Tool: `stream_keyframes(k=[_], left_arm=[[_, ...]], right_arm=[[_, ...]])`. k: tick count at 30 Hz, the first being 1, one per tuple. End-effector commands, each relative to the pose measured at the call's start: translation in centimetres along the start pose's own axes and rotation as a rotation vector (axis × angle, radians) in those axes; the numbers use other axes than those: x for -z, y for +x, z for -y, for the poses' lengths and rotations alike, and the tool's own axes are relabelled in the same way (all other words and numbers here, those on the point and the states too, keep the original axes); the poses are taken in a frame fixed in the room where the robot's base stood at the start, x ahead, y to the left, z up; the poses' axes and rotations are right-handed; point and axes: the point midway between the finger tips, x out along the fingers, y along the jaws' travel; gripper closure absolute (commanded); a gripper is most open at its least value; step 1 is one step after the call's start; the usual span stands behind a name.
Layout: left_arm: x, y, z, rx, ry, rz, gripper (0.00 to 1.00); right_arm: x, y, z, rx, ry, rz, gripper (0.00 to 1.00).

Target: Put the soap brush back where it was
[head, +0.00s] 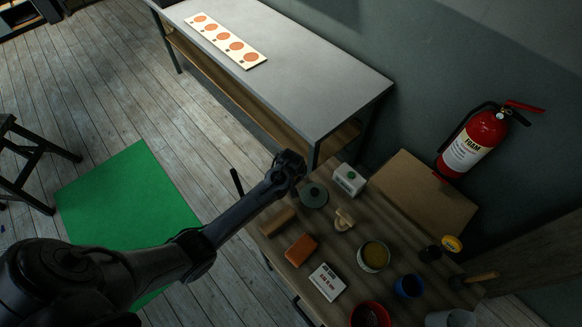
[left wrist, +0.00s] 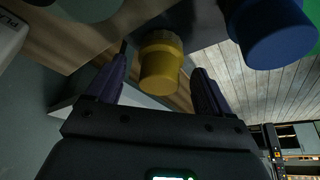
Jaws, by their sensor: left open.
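My left gripper (head: 290,164) is over the back left corner of the wooden table, near a dark green round lid or disc (head: 314,195). In the left wrist view its two fingers (left wrist: 159,62) are spread. A yellow, tapered, cup-like object (left wrist: 160,68) shows between them, with gaps on both sides; its depth is hard to judge. I cannot surely pick out the soap brush. A pale wooden piece with a knob (head: 344,219) lies mid-table, and a wooden-handled tool (head: 481,277) is at the right end. My right gripper is out of view.
The table also holds a white container (head: 349,180), an orange block (head: 301,249), a white box (head: 327,282), a tub (head: 374,256), a blue cup (head: 408,286) and a red bucket (head: 371,315). A grey workbench (head: 300,80) stands behind. A fire extinguisher (head: 473,143) hangs at right.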

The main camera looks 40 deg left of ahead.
Motion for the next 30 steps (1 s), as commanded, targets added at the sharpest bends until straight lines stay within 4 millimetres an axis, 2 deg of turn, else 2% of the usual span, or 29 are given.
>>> stream_keyframes(k=[12,18,22,26,30], left_arm=[[0.1,-7.6,0.0,-0.002,0.001,-0.002,0.19],[0.1,-9.8,0.0,0.0,0.001,-0.002,0.19],[-0.2,-10.4,0.0,-0.002,0.004,0.002,0.19],[-2.1,-11.0,0.1,-0.019,0.055,0.015,0.19],[-6.9,-12.6,0.7,-0.068,0.198,0.046,0.19]], right_arm=[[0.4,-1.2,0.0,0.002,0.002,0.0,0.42],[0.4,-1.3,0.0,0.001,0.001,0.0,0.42],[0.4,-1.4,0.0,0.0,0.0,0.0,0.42],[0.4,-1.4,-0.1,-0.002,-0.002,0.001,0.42],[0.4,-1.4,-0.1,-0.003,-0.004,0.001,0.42]])
